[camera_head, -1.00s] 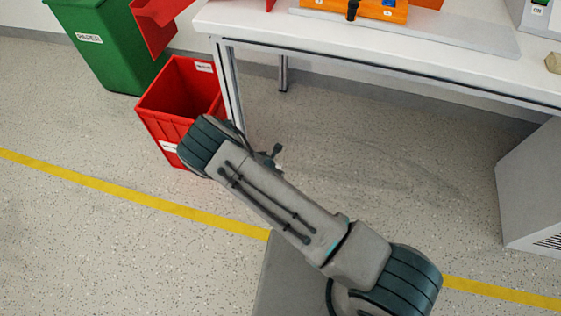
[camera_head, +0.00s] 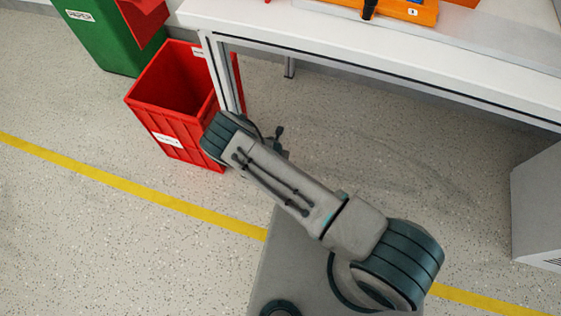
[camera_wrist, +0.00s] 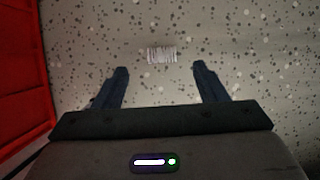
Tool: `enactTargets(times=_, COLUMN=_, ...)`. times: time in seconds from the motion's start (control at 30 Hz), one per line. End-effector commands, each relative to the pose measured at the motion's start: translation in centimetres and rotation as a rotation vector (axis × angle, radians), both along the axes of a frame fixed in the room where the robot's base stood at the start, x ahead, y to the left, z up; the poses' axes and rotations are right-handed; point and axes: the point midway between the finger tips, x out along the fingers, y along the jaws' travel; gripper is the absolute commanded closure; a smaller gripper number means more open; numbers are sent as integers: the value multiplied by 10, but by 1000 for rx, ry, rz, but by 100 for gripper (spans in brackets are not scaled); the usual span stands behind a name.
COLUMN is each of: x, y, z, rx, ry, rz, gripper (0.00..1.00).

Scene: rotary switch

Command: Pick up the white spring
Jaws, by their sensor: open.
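The white spring (camera_wrist: 161,55) lies on the speckled floor in the wrist view, above the middle. It looks like a small pale ribbed piece. My gripper (camera_wrist: 162,75) is open, with its two dark fingers apart and nothing between them. The spring lies beyond the fingertips, roughly centred between them. I cannot tell the height of the gripper above the floor. In the head view my arm hides the spring, and the gripper is mostly hidden behind the arm.
A red bin (camera_head: 176,124) stands left of my arm, and its red wall also shows in the wrist view (camera_wrist: 20,85). The white table (camera_head: 330,45) with its leg is close by. A green bin (camera_head: 105,35) stands behind. Open floor lies to the left.

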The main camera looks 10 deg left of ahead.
Motion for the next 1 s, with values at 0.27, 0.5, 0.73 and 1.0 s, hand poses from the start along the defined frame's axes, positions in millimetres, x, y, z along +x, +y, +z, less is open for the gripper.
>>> enactTargets(times=0.27, x=6, y=1, z=-19, rx=1, ry=0, rz=1, gripper=35)
enactTargets(times=0.5, x=11, y=-3, z=-50, rx=0, ry=0, rz=1, gripper=35)
enactTargets(times=0.73, x=19, y=-2, z=-67, rx=1, ry=0, rz=1, gripper=35)
enactTargets(times=1.0, x=19, y=-2, z=-65, rx=0, ry=-1, rz=2, gripper=65)
